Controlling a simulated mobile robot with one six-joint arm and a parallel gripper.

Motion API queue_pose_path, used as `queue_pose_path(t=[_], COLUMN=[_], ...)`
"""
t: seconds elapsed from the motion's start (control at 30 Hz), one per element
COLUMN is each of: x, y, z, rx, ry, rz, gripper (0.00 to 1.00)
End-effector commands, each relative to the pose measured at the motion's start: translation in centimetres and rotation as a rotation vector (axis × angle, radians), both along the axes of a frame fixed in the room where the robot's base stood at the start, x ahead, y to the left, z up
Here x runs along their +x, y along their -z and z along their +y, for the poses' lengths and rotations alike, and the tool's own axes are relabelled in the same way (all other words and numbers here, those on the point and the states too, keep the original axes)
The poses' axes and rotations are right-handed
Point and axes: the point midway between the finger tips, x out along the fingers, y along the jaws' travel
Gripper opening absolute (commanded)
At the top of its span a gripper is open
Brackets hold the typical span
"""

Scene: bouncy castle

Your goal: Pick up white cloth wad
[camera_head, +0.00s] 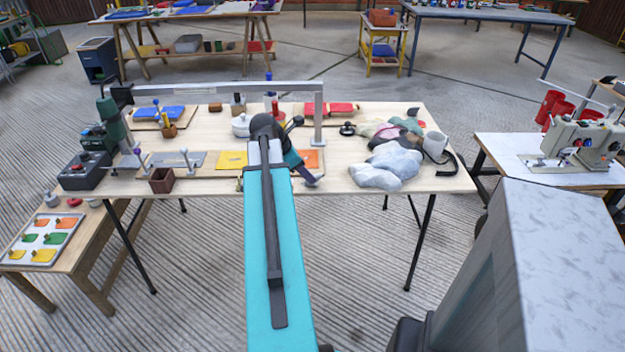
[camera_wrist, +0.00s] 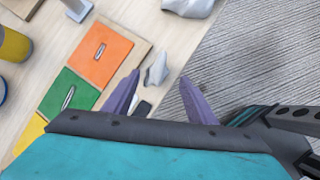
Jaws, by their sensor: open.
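A small crumpled whitish wad (camera_wrist: 156,70) lies on the table in the wrist view, beside the orange square's board and near the table edge. My gripper (camera_wrist: 160,75) has its two purple fingers apart, one on each side of the wad in the picture; I cannot tell the height between them. In the head view my gripper (camera_head: 314,182) is over the table's front part, and my arm hides the small wad. A larger pale cloth heap (camera_head: 392,164) lies to the right; a pale piece (camera_wrist: 190,7) shows at the wrist view's top.
A board with orange (camera_wrist: 100,50) and green (camera_wrist: 68,95) squares lies left of the fingers. A metal frame (camera_head: 318,115) spans the table behind my gripper. The table edge drops to the floor (camera_wrist: 240,70).

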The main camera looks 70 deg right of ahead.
Motion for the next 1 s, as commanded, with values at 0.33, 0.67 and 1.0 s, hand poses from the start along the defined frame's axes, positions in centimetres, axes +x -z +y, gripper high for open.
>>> queue_pose_path(t=[0.33, 0.67, 1.0], x=[-0.2, -0.8, -1.0], y=[1.0, 3.8, 4.5], z=[-0.6, -2.2, -2.5], rx=[0.003, 0.002, 0.000], ry=[0.001, 0.001, 0.000], rz=[0.001, 0.001, 0.000], gripper=[0.52, 0.52, 0.52])
